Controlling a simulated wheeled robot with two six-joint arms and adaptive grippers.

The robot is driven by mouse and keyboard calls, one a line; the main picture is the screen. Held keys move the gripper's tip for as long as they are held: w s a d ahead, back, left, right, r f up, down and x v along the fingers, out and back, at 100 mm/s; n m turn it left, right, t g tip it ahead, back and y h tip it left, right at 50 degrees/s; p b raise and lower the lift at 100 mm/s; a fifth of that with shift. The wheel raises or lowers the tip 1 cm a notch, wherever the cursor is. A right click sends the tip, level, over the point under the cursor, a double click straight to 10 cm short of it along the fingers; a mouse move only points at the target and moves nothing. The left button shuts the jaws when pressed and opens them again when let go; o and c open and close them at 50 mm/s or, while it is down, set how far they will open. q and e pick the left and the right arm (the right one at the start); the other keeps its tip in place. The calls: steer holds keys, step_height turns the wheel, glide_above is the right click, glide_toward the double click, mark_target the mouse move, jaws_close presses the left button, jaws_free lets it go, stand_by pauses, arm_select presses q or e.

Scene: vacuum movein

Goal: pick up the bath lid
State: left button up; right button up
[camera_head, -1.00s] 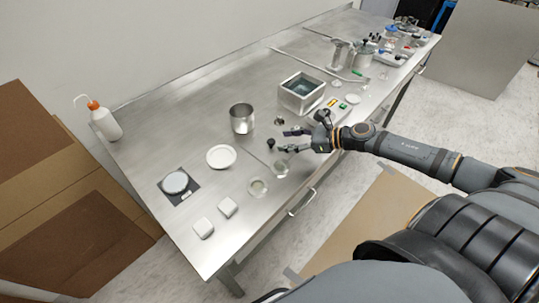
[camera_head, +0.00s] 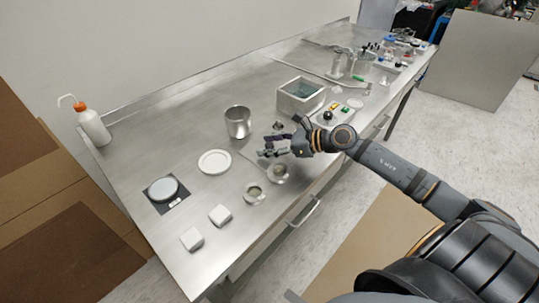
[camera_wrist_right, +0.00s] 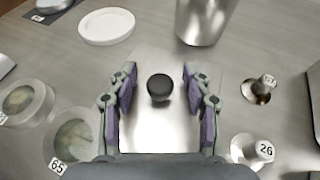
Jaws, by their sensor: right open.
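The bath lid (camera_wrist_right: 158,132) is a shiny square metal plate with a round black knob (camera_wrist_right: 160,87), lying flat on the table in the right wrist view. My right gripper (camera_wrist_right: 160,76) is open above it, one finger on each side of the knob with gaps showing. In the head view my right gripper (camera_head: 265,146) is over the table and mostly hides the lid. The square metal bath (camera_head: 300,96) stands behind it with its top uncovered. My left gripper is not in view.
A metal beaker (camera_head: 238,122) and a white dish (camera_head: 214,162) stand left of the gripper. Glass dishes (camera_head: 255,193) lie in front. Small numbered weights (camera_wrist_right: 258,90) are right of the lid in the wrist view. A control box (camera_head: 340,112) sits behind the wrist.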

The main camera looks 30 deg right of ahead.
steer(key=shift+c, duration=1.2)
jaws_close()
step_height(320, 180, up, 10)
steer(key=p, duration=0.3)
steer(key=shift+r, duration=0.15)
step_height(320, 180, up, 6)
steer(key=p, duration=0.6)
glide_above(269, 144)
steer(key=shift+f, duration=0.25)
